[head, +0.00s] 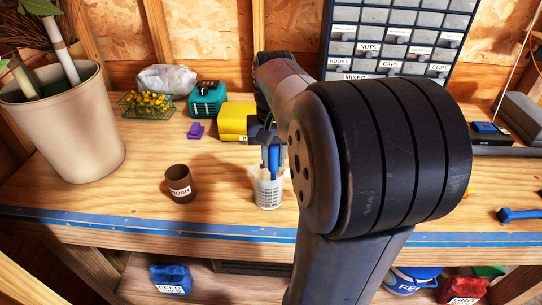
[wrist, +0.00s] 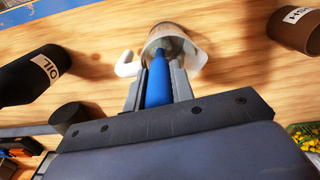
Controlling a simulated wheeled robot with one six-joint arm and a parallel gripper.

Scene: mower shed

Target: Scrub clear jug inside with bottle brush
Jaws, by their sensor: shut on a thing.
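My gripper (head: 271,148) is shut on the blue handle of the bottle brush (head: 274,158), which points down over the bench. The blue handle also shows between my fingers in the wrist view (wrist: 158,82). The clear jug (head: 268,192) stands upright on the bench directly below my gripper, near the front edge. In the wrist view the jug (wrist: 178,40) has its mouth toward me and its handle to the left. The brush's lower end reaches into the jug's mouth; how deep it sits and its bristles are hard to make out.
A brown cup with a partly readable label (head: 179,184) stands left of the jug. A black bottle marked OIL (wrist: 35,78) is at the left in the wrist view. A yellow box (head: 234,120) and a teal box (head: 207,98) stand behind. Bare bench lies left of the brown cup.

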